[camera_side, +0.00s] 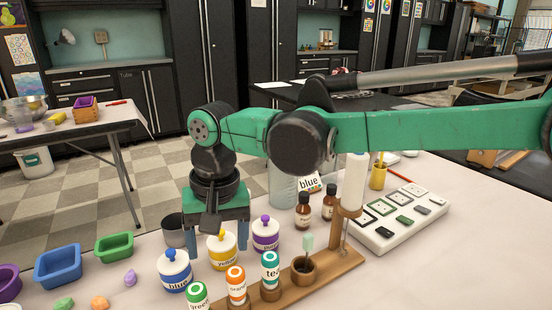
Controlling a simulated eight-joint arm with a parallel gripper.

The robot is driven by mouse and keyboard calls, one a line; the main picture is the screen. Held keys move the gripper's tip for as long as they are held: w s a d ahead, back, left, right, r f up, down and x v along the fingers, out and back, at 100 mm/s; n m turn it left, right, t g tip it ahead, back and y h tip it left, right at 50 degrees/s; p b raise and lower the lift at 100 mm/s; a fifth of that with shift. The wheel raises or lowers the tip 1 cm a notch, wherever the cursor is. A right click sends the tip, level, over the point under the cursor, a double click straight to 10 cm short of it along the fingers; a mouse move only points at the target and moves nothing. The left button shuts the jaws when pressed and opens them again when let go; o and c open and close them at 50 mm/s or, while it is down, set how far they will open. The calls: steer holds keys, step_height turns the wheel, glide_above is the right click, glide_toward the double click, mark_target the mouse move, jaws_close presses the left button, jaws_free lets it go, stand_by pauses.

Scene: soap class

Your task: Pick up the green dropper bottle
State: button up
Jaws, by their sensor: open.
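The green dropper bottle (197,296) is white with a green cap and a label reading green. It stands at the bottom edge of the view, at the near left end of a wooden rack (325,264), and its lower part is cut off by the frame. My gripper (216,240) points down with its two blue fingers apart and nothing held between them. It is above and behind the green bottle in the picture, near the yellow-labelled jar (222,252). I cannot tell whether the fingers straddle that jar or are in front of it.
An orange-capped bottle (236,286) and a teal-capped bottle (270,271) stand beside the green one. Blue-lidded (174,272) and purple-lidded (265,235) jars stand close by. Brown bottles (303,212) and a white mold tray (398,218) are to the right. Coloured molds (58,268) lie left.

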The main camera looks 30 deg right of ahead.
mark_target(196, 289)
steer(key=shift+g+h, duration=0.3)
steer(key=shift+g, duration=0.1)
steer(key=a, duration=0.1)
steer(key=a+f, duration=0.1)
steer(key=a, duration=0.1)
steer(key=a+f, duration=0.1)
steer(key=shift+s+a+f, duration=0.15)
steer(key=shift+s+f, duration=0.1)
steer(key=shift+s, duration=0.05)
steer(key=shift+f, duration=2.75)
steer(key=c, duration=0.6)
